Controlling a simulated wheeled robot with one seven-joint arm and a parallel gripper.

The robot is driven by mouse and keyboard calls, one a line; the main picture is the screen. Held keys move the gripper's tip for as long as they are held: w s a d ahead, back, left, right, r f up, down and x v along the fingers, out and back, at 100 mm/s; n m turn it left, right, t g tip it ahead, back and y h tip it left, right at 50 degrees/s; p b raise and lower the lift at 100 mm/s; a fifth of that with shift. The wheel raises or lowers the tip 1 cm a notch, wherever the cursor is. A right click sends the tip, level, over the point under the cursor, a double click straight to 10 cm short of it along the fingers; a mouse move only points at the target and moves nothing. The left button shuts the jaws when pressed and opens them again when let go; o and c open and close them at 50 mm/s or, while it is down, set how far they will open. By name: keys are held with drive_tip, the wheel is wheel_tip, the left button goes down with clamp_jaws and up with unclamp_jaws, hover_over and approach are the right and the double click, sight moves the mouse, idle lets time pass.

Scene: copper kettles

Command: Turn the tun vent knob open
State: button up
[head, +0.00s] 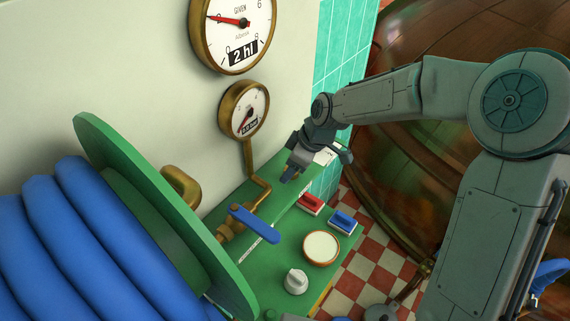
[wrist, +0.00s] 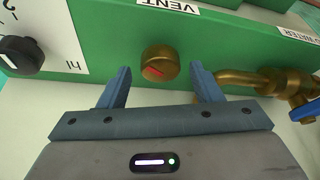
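The vent knob (wrist: 160,64) is a round brass knob with a red mark on its face, in the wrist view. It sits on the green panel just below a white label (wrist: 168,5) reading VENT. The red mark slants down to the right. My gripper (wrist: 160,74) is open, with one blue-grey finger on each side of the knob and a gap on both sides. I cannot tell how deep the fingers reach past its face. In the head view, my gripper (head: 290,175) is over the far end of the green panel, and I cannot make out the knob there.
A brass tap (wrist: 262,80) with a blue handle is close right of the gripper in the wrist view; a black dial knob (wrist: 20,54) is left. In the head view, gauges (head: 244,108), a blue hose reel (head: 60,235) and switches (head: 310,203) surround the panel.

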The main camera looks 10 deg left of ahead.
drive_tip(key=shift+d+r, duration=0.1)
drive_tip(key=shift+d, duration=0.05)
drive_tip(key=shift+d+r, duration=0.15)
drive_tip(key=shift+r, duration=0.15)
drive_tip(key=v, duration=1.3)
drive_tip(key=shift+b, duration=0.4)
